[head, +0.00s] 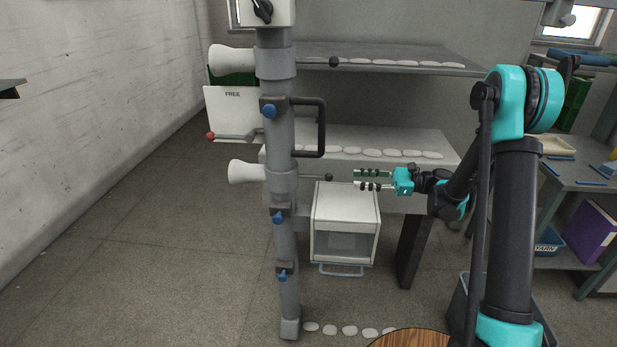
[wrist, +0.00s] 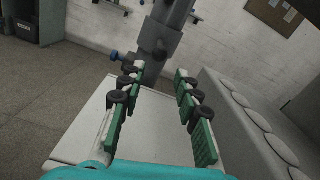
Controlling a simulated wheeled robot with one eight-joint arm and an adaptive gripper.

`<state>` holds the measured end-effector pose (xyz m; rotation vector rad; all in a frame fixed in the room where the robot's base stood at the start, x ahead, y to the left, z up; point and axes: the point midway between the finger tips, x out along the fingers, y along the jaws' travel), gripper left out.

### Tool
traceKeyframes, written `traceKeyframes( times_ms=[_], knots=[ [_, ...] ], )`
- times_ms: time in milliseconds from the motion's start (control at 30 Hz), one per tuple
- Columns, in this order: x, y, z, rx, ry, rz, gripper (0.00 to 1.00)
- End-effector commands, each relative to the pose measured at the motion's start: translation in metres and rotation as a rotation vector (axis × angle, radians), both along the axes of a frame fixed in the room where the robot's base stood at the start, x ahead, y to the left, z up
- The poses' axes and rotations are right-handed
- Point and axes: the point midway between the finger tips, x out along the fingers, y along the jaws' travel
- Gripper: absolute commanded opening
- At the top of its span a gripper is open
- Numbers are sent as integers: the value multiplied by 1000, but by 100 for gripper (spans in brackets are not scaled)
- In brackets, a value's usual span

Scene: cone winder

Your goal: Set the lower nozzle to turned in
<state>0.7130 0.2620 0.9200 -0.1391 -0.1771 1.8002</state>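The lower nozzle (head: 247,173) is a white flared cone pointing left from a collar on the grey upright pipe. A thin rod with a black ball end (head: 328,177) sticks out to the right of that collar. My gripper (head: 357,180) is open and empty, pointing left at the black ball, with a small gap to it. In the wrist view, my open gripper (wrist: 160,70) has its green-padded fingers apart, and the pipe (wrist: 163,35) shows beyond the tips. The nozzle's cone cannot be made out in the wrist view.
An upper nozzle (head: 232,58) has a similar rod. A black handle (head: 322,127) and blue knobs (head: 278,217) are on the pipe. A white box (head: 345,222) stands below my gripper. A shelf with white oval pieces (head: 371,153) lies behind. A FREE sign (head: 232,108) hangs left.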

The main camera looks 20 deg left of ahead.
Motion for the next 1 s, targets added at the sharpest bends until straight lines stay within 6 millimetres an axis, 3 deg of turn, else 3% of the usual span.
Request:
traceKeyframes(
  times_ms=[167,800,1000],
  knots=[
    [-6,21,0,1,1,4,33],
    [-35,140,0,-1,0,3,33],
    [-39,161,0,0,0,1,33]
  ],
)
